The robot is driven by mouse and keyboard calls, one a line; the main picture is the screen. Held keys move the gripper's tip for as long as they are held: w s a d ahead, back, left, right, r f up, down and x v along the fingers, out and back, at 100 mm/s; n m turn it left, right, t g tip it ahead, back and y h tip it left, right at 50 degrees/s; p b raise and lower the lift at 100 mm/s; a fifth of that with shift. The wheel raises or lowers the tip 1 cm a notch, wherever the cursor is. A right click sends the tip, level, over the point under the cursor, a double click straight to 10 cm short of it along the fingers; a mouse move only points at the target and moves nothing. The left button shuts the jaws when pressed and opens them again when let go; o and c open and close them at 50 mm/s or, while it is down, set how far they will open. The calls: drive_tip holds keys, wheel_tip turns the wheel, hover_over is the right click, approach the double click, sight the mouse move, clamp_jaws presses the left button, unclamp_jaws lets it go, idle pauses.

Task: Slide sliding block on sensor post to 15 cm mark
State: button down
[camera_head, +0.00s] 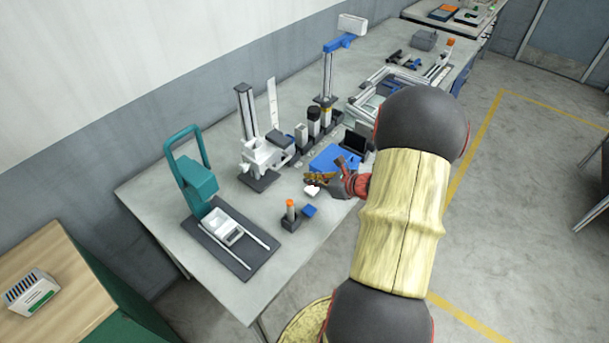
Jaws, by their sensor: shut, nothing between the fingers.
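Two upright posts could be the sensor post, and I cannot tell which it is. One is a dark post (247,108) with a white strip (272,104) standing beside it and a white block-like part (262,156) low down. The other is a slim grey post (327,76) farther back, with a blue arm (341,43) near its top. The sliding block and any cm marks are too small to make out. My gripper (312,179) is shut and empty, over the table's front half, right of the dark post and apart from both posts.
A blue box (334,158) and a dark screen-like block (355,142) are close behind my gripper. A small orange-topped holder (291,213) stands in front. A teal frame device (197,182) is at left. Bare table (160,190) shows at the left edge.

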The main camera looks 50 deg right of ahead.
drive_tip(key=b+x, duration=0.2)
drive_tip(key=x, duration=0.6)
drive_tip(key=r, duration=0.2)
drive_tip(key=w+r+p, duration=0.1)
drive_tip(key=shift+w+a+r, duration=0.1)
drive_tip(key=shift+r, duration=0.25)
wheel_tip(320, 180, up, 11)
drive_tip(key=p, duration=0.5)
drive_tip(key=shift+w+f, duration=0.1)
drive_tip(key=shift+f, duration=0.15)
